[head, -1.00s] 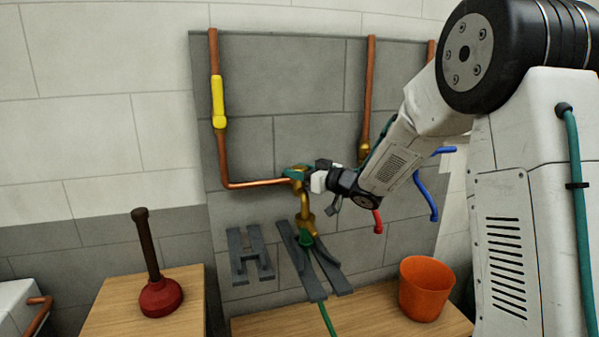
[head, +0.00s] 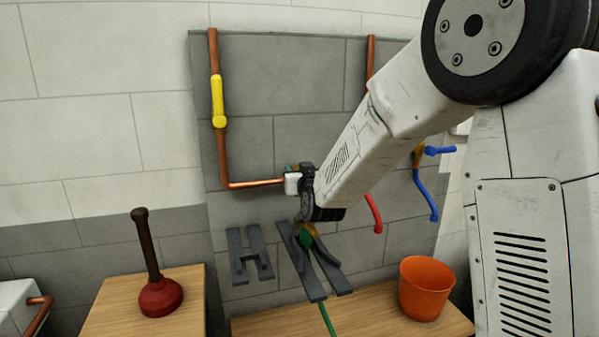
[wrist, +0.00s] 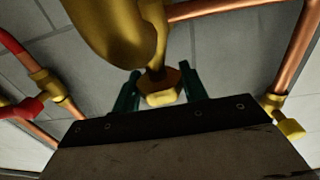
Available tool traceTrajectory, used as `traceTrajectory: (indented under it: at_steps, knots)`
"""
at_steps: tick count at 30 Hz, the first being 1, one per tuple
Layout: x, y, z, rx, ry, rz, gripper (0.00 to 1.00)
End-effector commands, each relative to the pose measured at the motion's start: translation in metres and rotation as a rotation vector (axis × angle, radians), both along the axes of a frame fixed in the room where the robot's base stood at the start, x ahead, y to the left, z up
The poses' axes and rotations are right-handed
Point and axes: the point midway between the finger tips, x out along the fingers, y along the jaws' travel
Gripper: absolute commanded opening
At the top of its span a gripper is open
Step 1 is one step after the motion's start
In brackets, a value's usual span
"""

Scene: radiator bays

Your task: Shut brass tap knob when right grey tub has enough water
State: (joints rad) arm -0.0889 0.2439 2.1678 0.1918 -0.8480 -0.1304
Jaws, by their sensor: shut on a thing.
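The brass tap knob (wrist: 162,92) shows in the wrist view, with the brass tap body (wrist: 120,30) large just beyond it. My gripper (wrist: 162,88) has its teal fingers on both sides of the knob and is shut on it. In the head view, my gripper (head: 291,173) is at the end of the left copper pipe, and my wrist hides the knob and most of the tap. A green hose (head: 327,318) runs down from below the tap. I see no grey tub and no water level in either view.
An orange bucket (head: 426,290) stands on the wooden bench (head: 375,315). Grey brackets (head: 250,255) are on the wall beside the hose. A plunger (head: 160,290) stands on the left wooden top.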

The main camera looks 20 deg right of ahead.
Motion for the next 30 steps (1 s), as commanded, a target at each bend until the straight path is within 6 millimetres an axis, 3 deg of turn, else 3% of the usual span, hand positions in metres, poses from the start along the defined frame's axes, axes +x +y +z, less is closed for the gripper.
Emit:
traceTrajectory:
  at_steps: [9,23,24,26,30]
  knots:
    - [0.0003,0.0006,0.0004,0.0,-0.001,-0.102,0.2]
    - [0.0005,-0.0003,0.0012,0.001,-0.003,-0.118,0.2]
    - [0.0005,-0.0003,0.0013,0.0,-0.004,-0.117,0.46]
    - [0.0005,-0.0003,0.0013,0.0,-0.004,-0.117,0.62]
    - [0.0004,-0.0003,0.0009,0.001,-0.003,-0.117,0.64]
